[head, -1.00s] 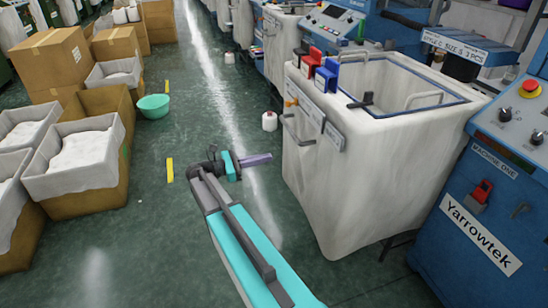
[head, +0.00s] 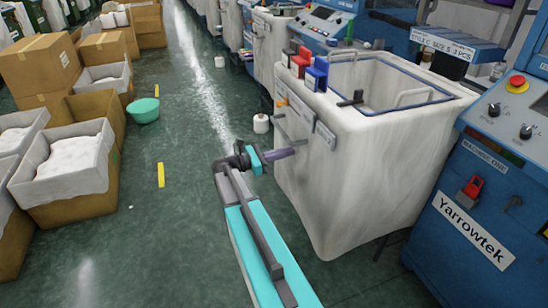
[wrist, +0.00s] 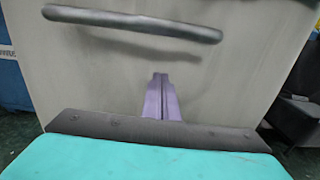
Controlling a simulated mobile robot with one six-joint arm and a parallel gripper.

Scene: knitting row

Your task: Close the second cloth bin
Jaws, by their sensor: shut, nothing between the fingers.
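The nearest large white cloth bin (head: 345,185) stands out from the row of blue machines, its open top showing. A grey bar handle (head: 281,125) is on its aisle-side face; in the wrist view the handle (wrist: 135,22) crosses the top of the picture. Another white cloth bin (head: 264,55) stands farther back along the row. My gripper (head: 300,145) has purple fingers, shut and empty. Its fingertips (wrist: 160,76) point at the near bin's cloth face, below the handle. I cannot tell whether they touch the cloth.
A blue machine labelled Yarrowtek (head: 480,205) stands right of the near bin. Cartons with lined tops (head: 75,200) and a green bowl (head: 145,109) are at left. The green aisle floor (head: 165,225) between is mostly clear.

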